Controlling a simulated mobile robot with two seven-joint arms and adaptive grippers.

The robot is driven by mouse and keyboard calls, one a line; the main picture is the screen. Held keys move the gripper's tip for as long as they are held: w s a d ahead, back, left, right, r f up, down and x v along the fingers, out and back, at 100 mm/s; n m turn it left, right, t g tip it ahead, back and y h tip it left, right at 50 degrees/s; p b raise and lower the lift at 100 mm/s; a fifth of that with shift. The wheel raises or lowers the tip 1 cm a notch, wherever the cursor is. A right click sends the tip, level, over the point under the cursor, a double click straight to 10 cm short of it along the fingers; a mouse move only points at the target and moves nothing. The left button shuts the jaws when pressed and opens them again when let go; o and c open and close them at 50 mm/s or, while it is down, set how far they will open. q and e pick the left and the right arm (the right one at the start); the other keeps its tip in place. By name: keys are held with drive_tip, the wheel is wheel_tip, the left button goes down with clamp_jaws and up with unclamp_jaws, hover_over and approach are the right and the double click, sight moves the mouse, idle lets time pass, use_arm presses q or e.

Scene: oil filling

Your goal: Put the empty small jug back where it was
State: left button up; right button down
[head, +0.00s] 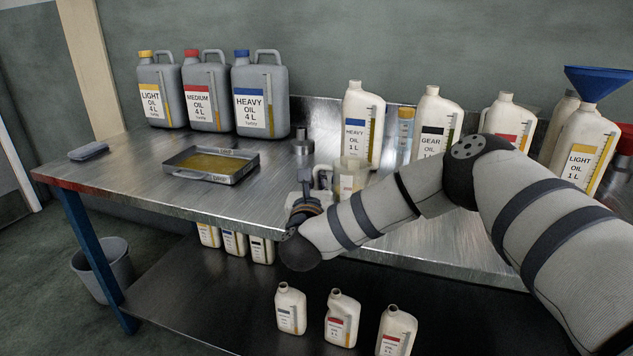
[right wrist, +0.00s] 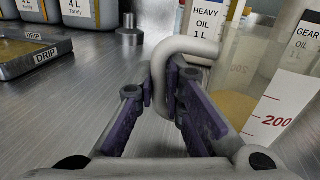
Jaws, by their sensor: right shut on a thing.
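The small jug (head: 351,174) is a see-through jug with a pale handle and a red scale. It is at the middle of the metal bench (head: 270,200), partly hidden by my right arm in the head view. My right gripper (head: 304,198) is shut on its handle. In the right wrist view, the purple fingers of the right gripper (right wrist: 172,95) close around the light curved handle (right wrist: 192,46), and the jug's wall with the red 200 mark (right wrist: 278,118) is at the right. A yellowish tint shows low in the jug; whether it is oil, I cannot tell. My left gripper is out of view.
A drip tray (head: 246,174) with yellow oil is left of the jug. A grey metal piece (head: 303,148) stands behind. HEAVY OIL (head: 362,110) and GEAR OIL (head: 436,115) bottles stand at the back. A blue funnel (head: 597,82) tops the LIGHT OIL bottle. The bench's left front is clear.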

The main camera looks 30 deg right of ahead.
drive_tip(key=shift+f, duration=0.25)
drive_tip(key=c, duration=1.7)
unclamp_jaws()
drive_tip(key=shift+r, duration=0.15)
